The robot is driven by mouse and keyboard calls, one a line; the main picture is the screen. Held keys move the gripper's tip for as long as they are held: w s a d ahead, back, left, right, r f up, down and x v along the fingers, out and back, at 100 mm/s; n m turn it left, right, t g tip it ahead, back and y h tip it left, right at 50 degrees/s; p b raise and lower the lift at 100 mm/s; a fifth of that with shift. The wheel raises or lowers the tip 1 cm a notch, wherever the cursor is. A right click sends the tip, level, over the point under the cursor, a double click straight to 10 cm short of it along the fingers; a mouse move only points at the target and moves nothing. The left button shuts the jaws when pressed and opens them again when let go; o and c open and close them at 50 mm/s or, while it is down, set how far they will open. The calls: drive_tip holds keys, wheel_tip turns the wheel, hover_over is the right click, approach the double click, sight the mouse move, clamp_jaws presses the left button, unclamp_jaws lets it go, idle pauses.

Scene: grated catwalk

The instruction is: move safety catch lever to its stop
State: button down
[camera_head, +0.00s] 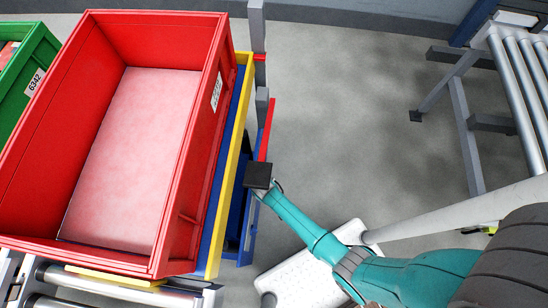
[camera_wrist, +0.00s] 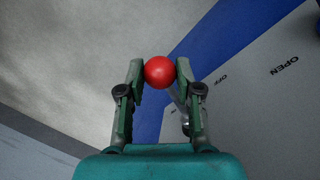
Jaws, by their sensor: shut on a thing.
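The safety catch lever shows in the wrist view as a round red knob (camera_wrist: 159,71) with a short grey stem running down and right behind my right finger. My gripper (camera_wrist: 160,75) is shut on the knob, one finger against each side. Beside it is a grey panel (camera_wrist: 255,100) with a blue band; it bears the words "OPEN" and "OFF". In the head view my teal arm reaches to the right side of the stacked bins. The knob cannot be made out there.
A large red bin (camera_head: 190,215) with a pale pink bottom stands at the left. A green bin (camera_head: 22,75) is at the far left. A roller conveyor (camera_head: 525,80) on grey legs stands at the right. Bare grey floor (camera_head: 350,100) lies between.

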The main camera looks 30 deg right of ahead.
drive_tip(key=c, duration=0.8)
unclamp_jaws()
drive_tip(key=shift+a+r, duration=0.2)
drive_tip(key=shift+r, duration=1.05)
drive_tip(key=shift+a+r, duration=0.25)
drive_tip(key=shift+r, duration=0.95)
drive_tip(key=shift+a+r, duration=0.2)
drive_tip(key=shift+r, duration=1.05)
